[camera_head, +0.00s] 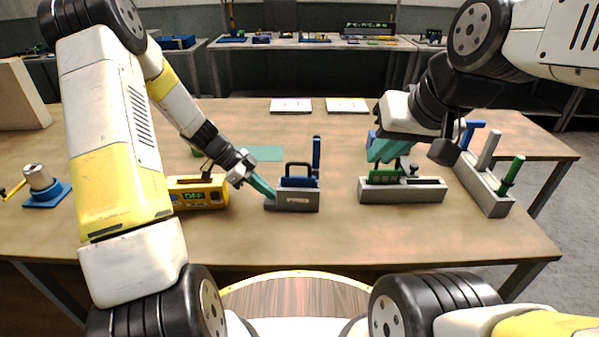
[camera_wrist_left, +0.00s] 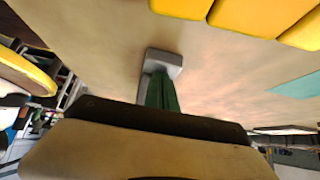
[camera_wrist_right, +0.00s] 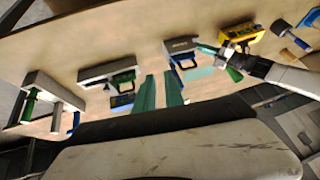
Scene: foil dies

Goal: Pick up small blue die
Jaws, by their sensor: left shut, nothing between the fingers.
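A blue die with a dark handle (camera_head: 299,181) sits in a grey holder (camera_head: 292,201) at the middle of the table; a tall blue piece (camera_head: 316,153) stands at its right end. The holder also shows in the right wrist view (camera_wrist_right: 181,45). My left gripper (camera_head: 264,189) is shut and empty, its teal fingertips at the holder's left end; contact is unclear. In the left wrist view the fingers partly cover a grey block (camera_wrist_left: 165,61). My right gripper (camera_wrist_right: 160,93) is open and empty, above and behind the right grey holder (camera_head: 402,195), which holds a green die (camera_head: 384,174).
A yellow device (camera_head: 200,193) stands just left of the left gripper. A grey rack (camera_head: 484,186) with blue, grey and green upright pieces stands at the right. A blue stand (camera_head: 46,194) is at the far left. The table front is clear.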

